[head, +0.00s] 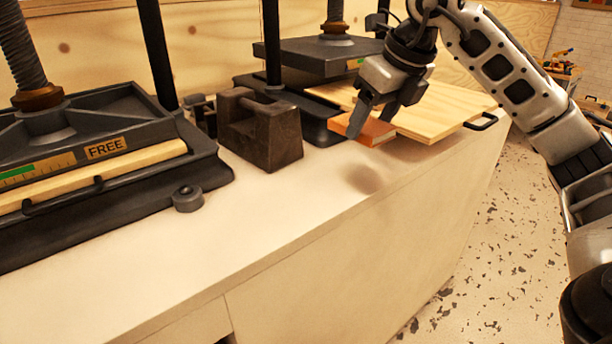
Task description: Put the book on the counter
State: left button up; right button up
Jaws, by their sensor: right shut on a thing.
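The book (374,132), small with an orange-brown cover, is in my right gripper (373,115), near the front edge of the wooden board. The gripper points down and its fingers are shut on the book, covering part of it. A dark soft shadow lies on the counter below and in front of the book, so the book seems held above the surface. The counter (290,205) is long and pale, with bare room in front of the book. My left gripper is not in view.
A press with a "FREE" label (106,148) stands at left, a second press (318,55) behind. A dark iron weight (262,132) stands left of the book. The wooden board (440,112) with a black handle lies right. A small dark knob (188,199) sits near the left press.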

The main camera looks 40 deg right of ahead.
jog(key=w+a+f, duration=0.2)
jog(key=a, duration=0.2)
send_near(302, 197)
jog(key=shift+w+d+f, duration=0.2)
jog(key=shift+w+f, duration=0.05)
jog(key=shift+w, duration=0.25)
jog(key=shift+w+d+f, duration=0.2)
jog(key=shift+w+f, duration=0.1)
jog(key=shift+w, duration=0.15)
jog(key=shift+w+a+f, duration=0.2)
jog(key=shift+a+f, duration=0.15)
jog(key=shift+f, duration=0.1)
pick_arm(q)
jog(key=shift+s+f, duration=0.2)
pick_arm(e)
jog(key=shift+w+a+f, duration=0.1)
jog(key=shift+f, duration=0.75)
jog(key=shift+w+a+f, duration=0.1)
jog(key=shift+f, duration=0.8)
jog(key=shift+f, duration=0.1)
jog(key=shift+s+f, duration=0.1)
jog(key=shift+f, duration=0.05)
jog(key=o, duration=1)
